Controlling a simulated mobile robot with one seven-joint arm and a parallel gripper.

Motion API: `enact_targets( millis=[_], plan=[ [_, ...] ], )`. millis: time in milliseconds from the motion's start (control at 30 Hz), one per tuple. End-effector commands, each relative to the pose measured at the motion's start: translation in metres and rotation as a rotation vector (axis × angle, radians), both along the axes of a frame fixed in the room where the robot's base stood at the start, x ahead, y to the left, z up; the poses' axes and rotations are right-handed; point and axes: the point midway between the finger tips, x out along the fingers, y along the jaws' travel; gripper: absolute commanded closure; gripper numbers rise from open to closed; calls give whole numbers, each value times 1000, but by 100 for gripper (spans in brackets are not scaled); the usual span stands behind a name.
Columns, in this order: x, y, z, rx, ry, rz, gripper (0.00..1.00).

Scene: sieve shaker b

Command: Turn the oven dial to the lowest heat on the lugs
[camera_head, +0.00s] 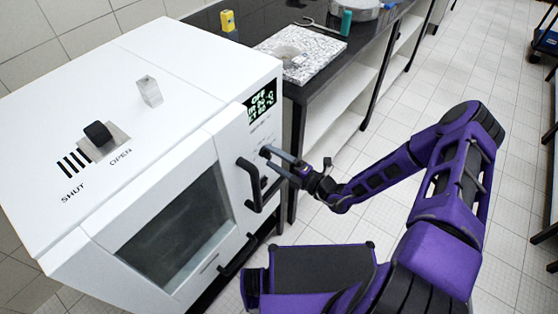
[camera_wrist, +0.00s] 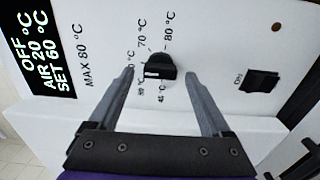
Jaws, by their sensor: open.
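The white oven (camera_head: 165,75) fills the left of the head view. In the wrist view its panel bears a black dial (camera_wrist: 160,67) ringed by temperature marks; 70 °C and 80 °C are readable, the lower ones small or partly hidden. A pale mark shows on the dial's near left part. The display (camera_wrist: 40,50) reads OFF, AIR 20 °C, SET 60 °C. My gripper (camera_wrist: 158,74) is open, with one finger on each side of the dial and a gap on both sides. Whether the fingertips reach the dial's depth is unclear. In the head view my gripper (camera_head: 267,157) is at the panel.
A black ON switch (camera_wrist: 259,83) sits right of the dial. The black door handle (camera_head: 250,185) stands out just left of my gripper in the head view. A dark bench (camera_head: 375,40) with a speckled slab (camera_head: 318,62) stands behind. The floor at right is mostly clear.

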Motion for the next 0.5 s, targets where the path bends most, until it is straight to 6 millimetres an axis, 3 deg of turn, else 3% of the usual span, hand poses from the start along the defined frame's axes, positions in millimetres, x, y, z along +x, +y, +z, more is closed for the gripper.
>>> enact_targets(
  millis=[233, 500],
  plan=[
    [-16, -23, 0, -1, 1, -3, 18],
    [-57, -75, 0, -1, 2, -5, 18]
  ],
)
